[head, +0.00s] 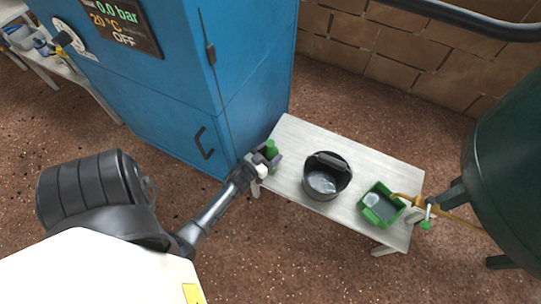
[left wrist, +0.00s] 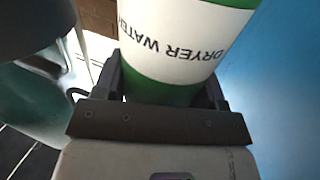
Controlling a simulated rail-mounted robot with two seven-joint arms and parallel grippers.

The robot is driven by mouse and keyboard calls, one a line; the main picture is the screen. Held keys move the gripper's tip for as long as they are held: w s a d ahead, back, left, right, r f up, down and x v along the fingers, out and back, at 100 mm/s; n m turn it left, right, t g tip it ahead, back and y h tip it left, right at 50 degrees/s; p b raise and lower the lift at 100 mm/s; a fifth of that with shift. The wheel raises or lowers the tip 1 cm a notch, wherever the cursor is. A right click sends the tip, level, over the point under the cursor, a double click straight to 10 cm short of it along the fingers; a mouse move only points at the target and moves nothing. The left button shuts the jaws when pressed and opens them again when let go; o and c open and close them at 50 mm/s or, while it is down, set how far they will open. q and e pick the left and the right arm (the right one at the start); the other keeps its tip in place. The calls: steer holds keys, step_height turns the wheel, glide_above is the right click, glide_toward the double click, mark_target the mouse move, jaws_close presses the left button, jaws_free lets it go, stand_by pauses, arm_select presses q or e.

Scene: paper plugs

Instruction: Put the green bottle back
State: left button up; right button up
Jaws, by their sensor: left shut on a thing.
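The green bottle (head: 270,148) is in my left gripper (head: 264,160), at the left end of the white bench by the blue cabinet. In the left wrist view the bottle (left wrist: 185,45) is large, with a white label reading "DRYER WATER". The left gripper's fingers (left wrist: 165,90) are shut around it. Whether the bottle touches the bench is hard to tell. My right gripper is not in view.
The white bench (head: 292,135) holds a black bucket (head: 327,176) in the middle and a green tray (head: 381,204) at the right. The tall blue cabinet (head: 190,80) stands close behind the gripper. A dark green tank (head: 510,170) is at the right, with a hose (head: 455,217) near the tray.

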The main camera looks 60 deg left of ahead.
arm_select(q)
steer(key=shift+f, duration=0.2)
steer(key=shift+f, duration=0.15)
steer(key=o, duration=0.8)
steer(key=shift+o, duration=0.2)
